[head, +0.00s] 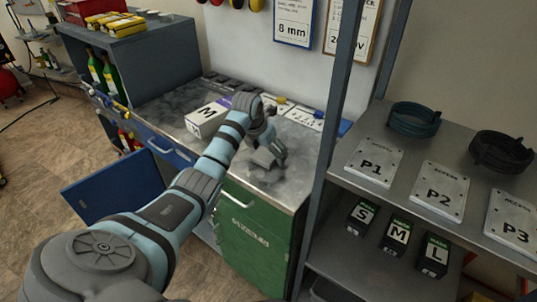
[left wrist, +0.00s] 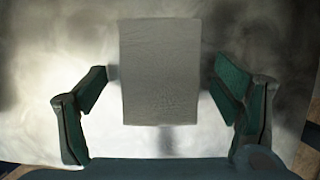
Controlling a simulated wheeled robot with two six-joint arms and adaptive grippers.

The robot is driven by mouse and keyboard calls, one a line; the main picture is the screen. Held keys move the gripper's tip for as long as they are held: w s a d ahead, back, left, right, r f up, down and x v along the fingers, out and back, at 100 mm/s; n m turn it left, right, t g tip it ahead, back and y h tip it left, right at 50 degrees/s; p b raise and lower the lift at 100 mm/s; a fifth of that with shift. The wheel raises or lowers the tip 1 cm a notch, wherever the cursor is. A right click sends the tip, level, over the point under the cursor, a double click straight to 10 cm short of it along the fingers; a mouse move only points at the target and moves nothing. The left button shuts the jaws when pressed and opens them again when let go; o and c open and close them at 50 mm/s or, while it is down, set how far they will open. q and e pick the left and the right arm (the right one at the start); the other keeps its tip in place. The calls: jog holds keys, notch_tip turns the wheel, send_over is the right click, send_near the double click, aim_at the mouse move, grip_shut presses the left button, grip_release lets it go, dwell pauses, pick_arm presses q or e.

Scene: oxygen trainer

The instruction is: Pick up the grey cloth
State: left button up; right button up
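The grey cloth (left wrist: 160,72) is a flat, textured rectangle between the two fingers of my left gripper (left wrist: 161,82) in the left wrist view. My right gripper is not in view.
A white box marked M (head: 206,120) stands on the worktop (head: 293,186) left of my arm. A blue door (head: 115,186) hangs open below. A shelf upright (head: 335,110) rises close on the right, beside a rack (head: 400,190) with plates and boxes.

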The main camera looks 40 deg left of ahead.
aim_at(268, 152)
pick_arm(q)
jog(key=shift+d, duration=0.1)
jog(key=c, duration=1)
jog(key=shift+r, duration=0.1)
notch_tip(268, 152, up, 20)
jog(key=shift+r+p, duration=0.2)
jog(key=shift+p, duration=0.8)
jog(key=shift+o, duration=1.2)
jog(key=shift+c, duration=1)
